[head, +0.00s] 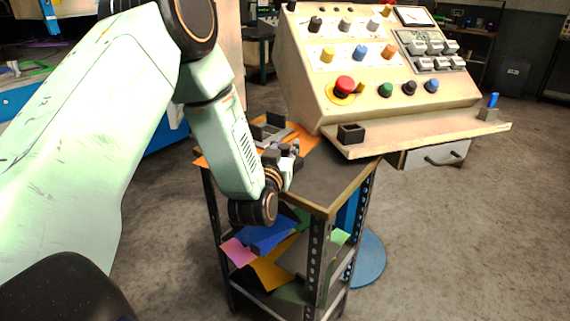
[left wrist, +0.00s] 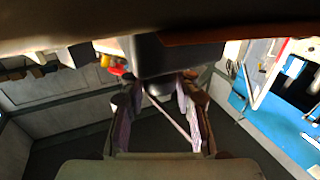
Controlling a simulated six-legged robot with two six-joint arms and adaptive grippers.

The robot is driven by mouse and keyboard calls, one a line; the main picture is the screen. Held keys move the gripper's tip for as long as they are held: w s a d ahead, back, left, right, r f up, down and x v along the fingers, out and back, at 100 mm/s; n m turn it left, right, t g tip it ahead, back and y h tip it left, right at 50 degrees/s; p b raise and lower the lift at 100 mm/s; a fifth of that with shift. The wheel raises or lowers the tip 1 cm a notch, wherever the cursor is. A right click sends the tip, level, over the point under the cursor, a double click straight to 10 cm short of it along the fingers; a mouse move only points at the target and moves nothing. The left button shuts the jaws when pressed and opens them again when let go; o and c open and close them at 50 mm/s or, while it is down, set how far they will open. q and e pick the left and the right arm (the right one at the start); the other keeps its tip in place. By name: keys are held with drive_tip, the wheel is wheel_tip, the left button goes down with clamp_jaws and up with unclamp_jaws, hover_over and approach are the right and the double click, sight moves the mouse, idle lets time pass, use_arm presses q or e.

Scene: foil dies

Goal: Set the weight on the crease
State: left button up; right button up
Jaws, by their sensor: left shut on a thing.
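My left gripper (head: 289,152) reaches in from the left, low over the top of a small cart (head: 335,180). In the left wrist view its fingers (left wrist: 162,90) are closed in on a small greyish part, with a dark block (left wrist: 178,55) just beyond the tips. I take this to be the weight, but its full shape is hidden. An orange sheet (head: 304,141) lies on the cart top under and behind the gripper. Grey and dark fittings (head: 274,121) stand on it. I cannot make out the crease. My right gripper is not in view.
A beige control panel (head: 375,75) with buttons stands behind the cart. Coloured sheets (head: 270,268) lie on the lower shelf. The cart top's front right is clear.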

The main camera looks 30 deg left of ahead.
use_arm(q)
clamp_jaws()
